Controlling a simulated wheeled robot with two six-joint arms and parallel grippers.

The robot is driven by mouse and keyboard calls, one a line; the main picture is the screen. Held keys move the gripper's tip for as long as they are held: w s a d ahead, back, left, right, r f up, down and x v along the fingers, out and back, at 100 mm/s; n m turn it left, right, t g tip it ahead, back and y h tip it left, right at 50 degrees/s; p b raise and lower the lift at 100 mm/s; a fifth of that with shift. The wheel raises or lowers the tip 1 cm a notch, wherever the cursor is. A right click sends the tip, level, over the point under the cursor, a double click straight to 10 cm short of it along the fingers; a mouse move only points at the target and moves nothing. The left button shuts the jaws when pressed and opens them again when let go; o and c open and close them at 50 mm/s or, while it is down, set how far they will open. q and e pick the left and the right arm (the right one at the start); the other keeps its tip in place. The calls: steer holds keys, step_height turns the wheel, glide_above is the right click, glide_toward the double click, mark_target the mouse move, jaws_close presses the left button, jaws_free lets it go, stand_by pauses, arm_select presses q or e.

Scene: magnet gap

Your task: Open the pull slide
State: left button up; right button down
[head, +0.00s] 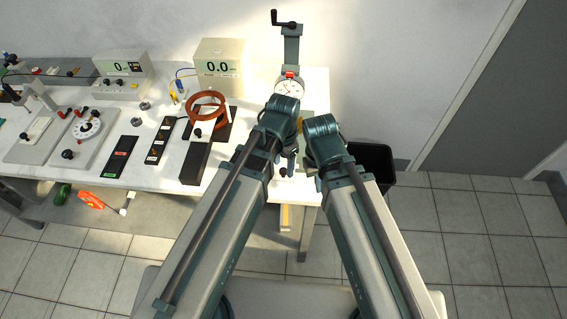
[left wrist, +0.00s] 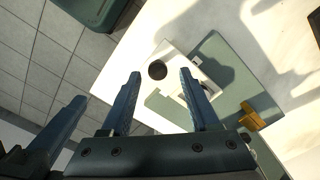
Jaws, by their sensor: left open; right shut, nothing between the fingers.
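The pull slide shows in the left wrist view as a white block (left wrist: 178,58) with a round black knob (left wrist: 157,70), beside a grey-green plate (left wrist: 225,65). My left gripper (left wrist: 160,77) is open, and the knob appears between its fingertips. I cannot tell how far the fingertips are from the knob. In the head view the left gripper (head: 291,163) is over the right front part of the table, close to the dark knob (head: 283,172), and my arms cover most of the slide.
A dial gauge stand (head: 290,86) with a crank stands at the back right of the white table (head: 165,185). An orange coil (head: 208,106), meters and black strips lie to the left. A yellow piece (left wrist: 251,117) sits on the plate. A black bin (head: 373,158) stands right of the table.

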arm_select(q)
step_height(320, 180, up, 13)
steer(key=p, duration=1.2)
steer(key=shift+f, duration=0.15)
arm_select(e)
step_height(320, 180, up, 13)
steer(key=shift+f, duration=0.2)
arm_select(q)
steer(key=s+a+f+n+y+b, duration=0.1)
steer(key=s+n, duration=0.4)
steer(key=s, duration=0.1)
steer(key=shift+a+f+b, duration=0.15)
steer(key=shift+f+b, duration=0.15)
steer(key=shift+b, duration=0.05)
arm_select(e)
steer(key=shift+f, duration=0.85)
arm_select(q)
steer(key=shift+s+a, duration=0.1)
arm_select(e)
steer(key=shift+a, duration=0.1)
